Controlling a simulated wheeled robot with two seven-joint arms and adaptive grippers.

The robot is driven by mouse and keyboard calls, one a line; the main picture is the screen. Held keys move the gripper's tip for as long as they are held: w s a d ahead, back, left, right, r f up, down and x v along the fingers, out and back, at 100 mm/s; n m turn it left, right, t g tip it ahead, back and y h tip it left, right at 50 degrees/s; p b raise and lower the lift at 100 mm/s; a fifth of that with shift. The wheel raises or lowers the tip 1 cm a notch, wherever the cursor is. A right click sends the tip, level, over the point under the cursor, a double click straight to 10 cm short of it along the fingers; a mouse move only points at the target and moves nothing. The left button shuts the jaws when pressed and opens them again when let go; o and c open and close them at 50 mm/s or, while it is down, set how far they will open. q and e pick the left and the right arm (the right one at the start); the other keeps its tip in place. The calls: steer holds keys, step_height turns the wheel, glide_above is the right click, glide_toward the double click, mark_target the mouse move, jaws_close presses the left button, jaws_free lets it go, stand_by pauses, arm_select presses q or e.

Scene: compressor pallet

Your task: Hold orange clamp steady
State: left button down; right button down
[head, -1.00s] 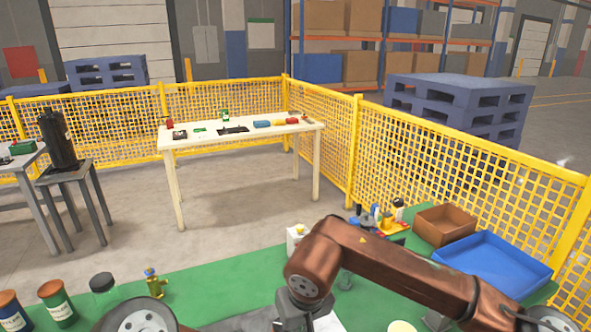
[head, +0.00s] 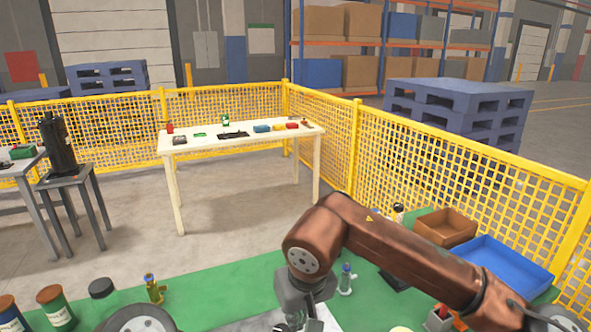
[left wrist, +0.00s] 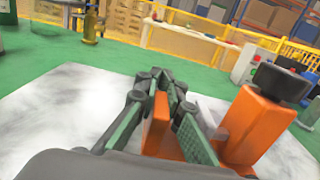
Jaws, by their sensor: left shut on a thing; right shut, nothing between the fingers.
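The orange clamp (left wrist: 258,122) shows in the left wrist view, an upright orange block with a black knob (left wrist: 279,85) on top, right of my left gripper. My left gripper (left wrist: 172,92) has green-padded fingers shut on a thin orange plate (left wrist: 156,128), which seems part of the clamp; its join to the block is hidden. The head view does not show the clamp or the left gripper. My right gripper (head: 290,322) is at the bottom of the head view, partly cut off, shut and empty.
The green table (head: 220,285) holds a brass fitting (head: 154,288), several jars at left, a grey-blue fitting (head: 346,279), a brown bin (head: 446,228) and a blue tray (head: 505,264). A pale plate (left wrist: 80,110) lies under my left gripper. Yellow fencing (head: 440,165) stands behind.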

arm_select(q)
steer(key=c, duration=2)
jaws_free()
steer(key=shift+o, duration=0.2)
steer(key=shift+d, duration=0.1)
